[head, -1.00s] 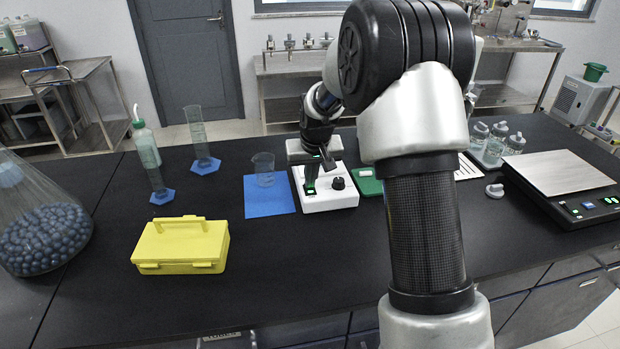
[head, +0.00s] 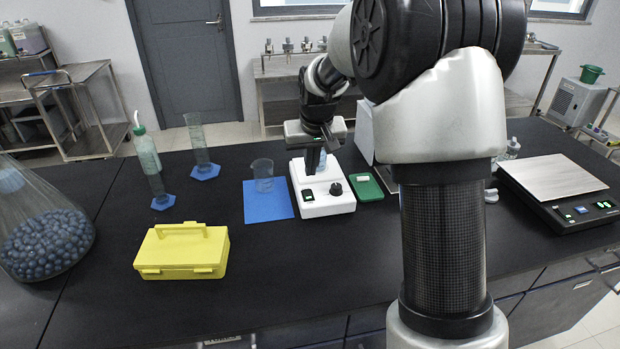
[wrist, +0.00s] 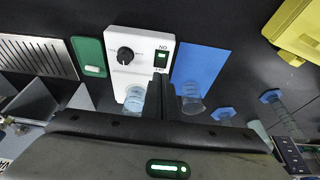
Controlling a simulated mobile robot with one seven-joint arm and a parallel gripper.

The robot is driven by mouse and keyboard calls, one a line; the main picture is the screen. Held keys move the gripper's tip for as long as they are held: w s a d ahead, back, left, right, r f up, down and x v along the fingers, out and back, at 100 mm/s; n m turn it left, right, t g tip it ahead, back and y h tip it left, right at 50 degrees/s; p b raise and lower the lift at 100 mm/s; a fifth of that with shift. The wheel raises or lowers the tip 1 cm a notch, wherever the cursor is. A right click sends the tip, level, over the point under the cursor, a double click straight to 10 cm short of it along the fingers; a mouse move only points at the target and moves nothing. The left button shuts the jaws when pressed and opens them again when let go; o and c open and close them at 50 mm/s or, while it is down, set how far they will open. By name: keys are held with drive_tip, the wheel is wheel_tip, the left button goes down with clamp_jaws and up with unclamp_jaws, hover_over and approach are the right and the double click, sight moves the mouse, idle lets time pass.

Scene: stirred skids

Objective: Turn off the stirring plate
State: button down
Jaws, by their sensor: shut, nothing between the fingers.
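The white stirring plate (head: 328,208) stands on the black bench in the head view and also shows in the wrist view (wrist: 142,42). On its front are a black knob (head: 336,189) and a switch (head: 308,195) with a green light. In the wrist view the knob (wrist: 125,55) and the lit green switch (wrist: 160,59) lie beyond my fingertips. A clear vessel (wrist: 134,100) sits on the plate, partly hidden by my fingers. My gripper (head: 313,170) is shut and empty above the plate, pointing down; in the wrist view the closed fingertips (wrist: 160,78) are near the switch, apart from it.
A blue mat (head: 267,207) with a beaker (head: 262,172) lies left of the plate. A green pad (head: 368,188) lies close on its right. A yellow box (head: 182,251) stands front left, a scale (head: 556,190) far right. The bench in front of the plate is clear.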

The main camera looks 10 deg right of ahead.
sight(308, 191)
drive_tip(key=v, duration=0.5)
drive_tip(key=shift+w, duration=0.1)
drive_tip(key=w+n+g, duration=0.1)
drive_tip(key=n, duration=0.5)
drive_tip(key=w+n+p, duration=0.1)
drive_tip(key=n, duration=0.5)
drive_tip(key=w+n+g, duration=0.1)
drive_tip(key=w+n, duration=0.1)
drive_tip(key=n, duration=0.4)
drive_tip(key=shift+r+g+p, duration=0.3)
drive_tip(key=shift+r, duration=0.1)
drive_tip(key=f, duration=0.4)
drive_tip(key=w+f, duration=0.1)
drive_tip(key=f, duration=0.9)
drive_tip(key=shift+w, duration=0.4)
